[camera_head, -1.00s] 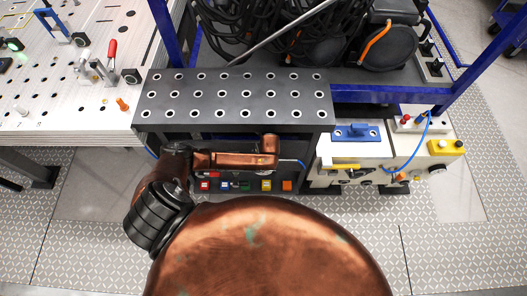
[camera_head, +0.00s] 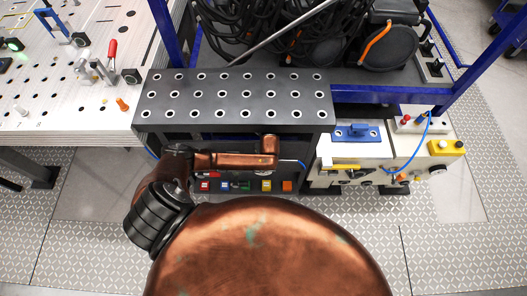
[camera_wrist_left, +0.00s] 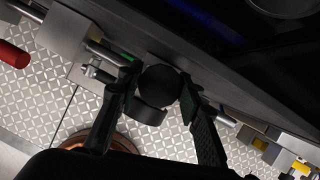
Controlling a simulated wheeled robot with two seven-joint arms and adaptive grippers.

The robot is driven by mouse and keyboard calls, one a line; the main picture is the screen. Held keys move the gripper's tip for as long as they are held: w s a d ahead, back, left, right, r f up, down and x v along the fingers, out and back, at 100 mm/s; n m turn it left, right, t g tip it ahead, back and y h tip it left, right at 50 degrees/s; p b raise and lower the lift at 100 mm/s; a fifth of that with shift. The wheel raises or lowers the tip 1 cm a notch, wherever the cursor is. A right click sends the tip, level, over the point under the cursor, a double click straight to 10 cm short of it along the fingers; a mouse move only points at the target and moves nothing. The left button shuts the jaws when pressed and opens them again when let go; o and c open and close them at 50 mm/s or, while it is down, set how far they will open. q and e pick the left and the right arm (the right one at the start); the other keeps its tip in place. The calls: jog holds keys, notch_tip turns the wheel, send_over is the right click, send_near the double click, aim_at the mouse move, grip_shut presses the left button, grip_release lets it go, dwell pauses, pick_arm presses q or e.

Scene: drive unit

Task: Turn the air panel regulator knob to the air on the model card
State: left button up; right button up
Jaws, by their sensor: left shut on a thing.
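In the left wrist view a dark round knob (camera_wrist_left: 158,85) sits below the edge of a dark panel, with a dark cylindrical part just beneath it. My left gripper (camera_wrist_left: 159,80) has one finger on each side of the knob and is shut on it. In the head view my copper left arm (camera_head: 225,160) reaches right along the front of a dark bench. The arm hides the knob and much of the panel there. I cannot make out a model card or the knob's setting. My right gripper is not in view.
The perforated dark bench top (camera_head: 235,96) lies directly above my arm. Colored buttons (camera_head: 245,186) line the front below it. A red cylinder (camera_wrist_left: 12,54) shows in the wrist view.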

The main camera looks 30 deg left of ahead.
pick_arm(q)
jog(key=shift+a+r+m+t+h+p, duration=0.1)
jog(key=shift+r+m+t+h+p, duration=0.2)
jog(key=shift+m+p, duration=0.85)
jog(key=shift+c, duration=0.2)
jog(key=shift+f+m+h+p, duration=0.25)
jog(key=shift+m+h+p, duration=0.15)
jog(key=shift+m+p, duration=0.3)
jog(key=o, duration=1.2)
jog(key=shift+c, duration=0.2)
